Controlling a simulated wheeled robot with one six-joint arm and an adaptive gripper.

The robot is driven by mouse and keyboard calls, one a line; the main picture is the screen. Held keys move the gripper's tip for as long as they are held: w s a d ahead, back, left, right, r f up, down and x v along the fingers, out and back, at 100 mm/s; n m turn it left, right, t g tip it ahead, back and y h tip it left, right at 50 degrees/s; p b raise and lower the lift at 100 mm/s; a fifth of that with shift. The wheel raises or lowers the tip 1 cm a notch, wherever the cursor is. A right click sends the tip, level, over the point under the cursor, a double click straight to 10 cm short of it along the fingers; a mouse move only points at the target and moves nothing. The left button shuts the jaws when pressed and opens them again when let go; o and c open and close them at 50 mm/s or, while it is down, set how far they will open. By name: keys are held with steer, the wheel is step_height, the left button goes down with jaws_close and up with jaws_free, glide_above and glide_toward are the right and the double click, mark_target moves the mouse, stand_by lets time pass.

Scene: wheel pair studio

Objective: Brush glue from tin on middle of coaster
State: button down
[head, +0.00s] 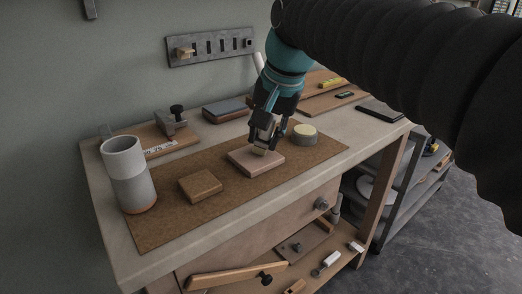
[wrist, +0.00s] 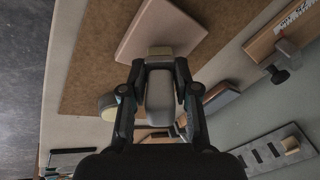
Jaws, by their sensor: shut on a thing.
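My gripper (head: 265,132) is shut on a brush with a grey body (wrist: 160,96) and a short pale yellowish tip (wrist: 160,51). The brush points down over a flat pinkish wooden square, which looks like the coaster (head: 256,164); it also shows in the wrist view (wrist: 158,27). The tip is over the coaster's far part in the head view; I cannot tell if it touches. No glue shows on the visible coaster surface. The round glue tin (head: 304,136), with a cream top, stands just right of the gripper, apart from the coaster.
A brown wooden block (head: 200,185) and a tall grey-white cylinder (head: 128,175) stand to the left on the brown mat (head: 160,226). A clamp on a board (head: 171,121), a dark flat block (head: 225,109) and more boards lie behind. The mat's front is free.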

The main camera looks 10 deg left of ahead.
steer(key=shift+w+d, duration=0.1)
steer(key=shift+w+d, duration=0.45)
steer(key=shift+w, duration=0.05)
steer(key=shift+a, duration=0.1)
steer(key=shift+s+a+f, duration=0.1)
steer(key=shift+s+a, duration=0.6)
steer(key=shift+s, duration=0.2)
steer(key=shift+s+a, duration=0.7)
steer(key=shift+s, duration=0.15)
steer(key=shift+a, duration=0.1)
steer(key=shift+s+a, duration=0.45)
steer(key=shift+s, duration=0.15)
